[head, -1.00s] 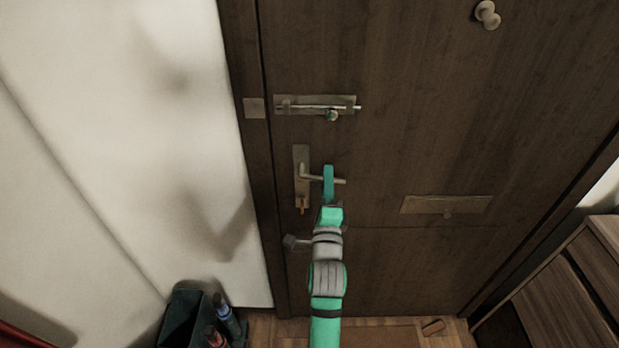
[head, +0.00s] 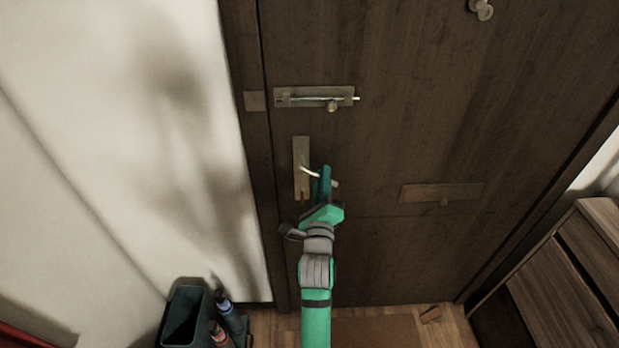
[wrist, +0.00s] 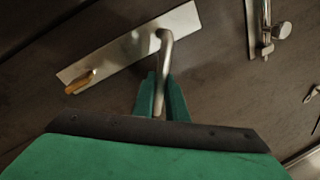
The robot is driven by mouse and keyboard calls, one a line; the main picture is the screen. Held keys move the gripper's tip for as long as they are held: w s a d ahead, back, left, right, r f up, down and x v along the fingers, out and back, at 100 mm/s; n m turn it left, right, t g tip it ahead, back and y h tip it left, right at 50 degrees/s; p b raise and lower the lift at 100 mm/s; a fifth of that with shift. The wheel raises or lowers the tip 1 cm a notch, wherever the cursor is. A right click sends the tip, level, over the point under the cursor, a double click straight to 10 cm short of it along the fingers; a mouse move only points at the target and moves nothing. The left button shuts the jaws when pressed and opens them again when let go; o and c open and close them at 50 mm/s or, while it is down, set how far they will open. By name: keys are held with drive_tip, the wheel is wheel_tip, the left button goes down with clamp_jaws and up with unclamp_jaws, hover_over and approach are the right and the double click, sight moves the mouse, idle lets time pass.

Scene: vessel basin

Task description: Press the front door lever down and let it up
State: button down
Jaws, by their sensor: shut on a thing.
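The front door lever (head: 310,171) is a metal handle on a narrow upright plate (head: 301,150) near the left edge of the dark wooden door. It slopes down to the right from its pivot. My green gripper (head: 325,180) is shut on the lever towards its free end. In the wrist view the lever (wrist: 165,55) runs from its plate (wrist: 120,50) down between the two fingers (wrist: 162,98). The lever's tip is partly hidden by the gripper there.
A slide bolt (head: 315,97) sits above the lever, and a key (wrist: 80,82) is in the lever plate. A mail flap (head: 440,192) is to the right. A dark bin with bottles (head: 188,312) stands lower left, a wooden cabinet (head: 570,270) lower right.

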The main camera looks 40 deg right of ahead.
drive_tip(key=shift+f, duration=0.15)
idle(0.3)
drive_tip(key=c, duration=1.8)
unclamp_jaws()
drive_tip(key=shift+o, duration=0.2)
drive_tip(key=shift+a, duration=0.1)
drive_tip(key=v, duration=1)
drive_tip(key=shift+s+a, duration=0.2)
drive_tip(key=shift+s, duration=0.15)
